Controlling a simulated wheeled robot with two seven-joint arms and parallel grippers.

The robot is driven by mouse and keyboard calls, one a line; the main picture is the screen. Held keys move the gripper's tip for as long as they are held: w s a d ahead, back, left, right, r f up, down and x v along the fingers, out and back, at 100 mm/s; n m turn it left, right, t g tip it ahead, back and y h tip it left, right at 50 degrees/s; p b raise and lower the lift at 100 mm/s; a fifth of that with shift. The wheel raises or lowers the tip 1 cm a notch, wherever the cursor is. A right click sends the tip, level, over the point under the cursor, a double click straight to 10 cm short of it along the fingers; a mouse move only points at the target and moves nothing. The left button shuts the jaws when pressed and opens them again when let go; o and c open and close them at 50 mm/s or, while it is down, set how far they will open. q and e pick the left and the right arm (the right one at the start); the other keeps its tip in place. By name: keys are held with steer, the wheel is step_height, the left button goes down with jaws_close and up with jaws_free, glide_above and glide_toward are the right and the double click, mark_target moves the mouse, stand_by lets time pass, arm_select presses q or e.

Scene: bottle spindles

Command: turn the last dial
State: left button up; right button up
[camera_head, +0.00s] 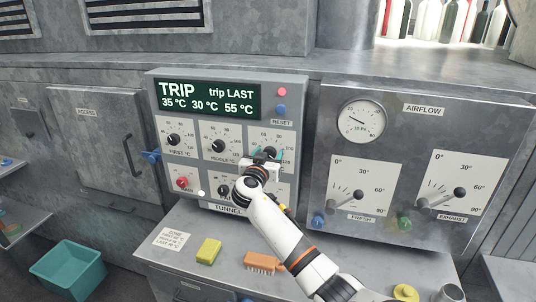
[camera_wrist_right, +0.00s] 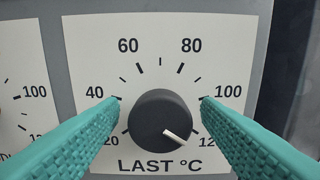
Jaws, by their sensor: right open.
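The LAST °C dial (camera_wrist_right: 160,118) is a round black knob on a white scale plate. Its white pointer aims to the lower right, near the 120 end. In the head view the LAST dial (camera_head: 270,152) is partly covered by my right gripper (camera_head: 266,159). My right gripper is open, with one teal finger on each side of the knob; gaps show between the fingers and the knob in the wrist view (camera_wrist_right: 160,106). The display (camera_head: 207,99) reads TRIP, trip LAST, 35 °C, 30 °C, 55 °C. My left gripper is out of view.
The FIRST dial (camera_head: 173,139) and MIDDLE dial (camera_head: 218,146) sit to the left. A red knob (camera_head: 182,183) is below; RESET (camera_head: 281,110) is above. The AIRFLOW panel (camera_head: 424,130) is right. A yellow sponge (camera_head: 209,251) and orange brush (camera_head: 263,263) lie on the ledge.

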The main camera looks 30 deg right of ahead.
steer(key=c, duration=1)
steer(key=shift+o, duration=0.2)
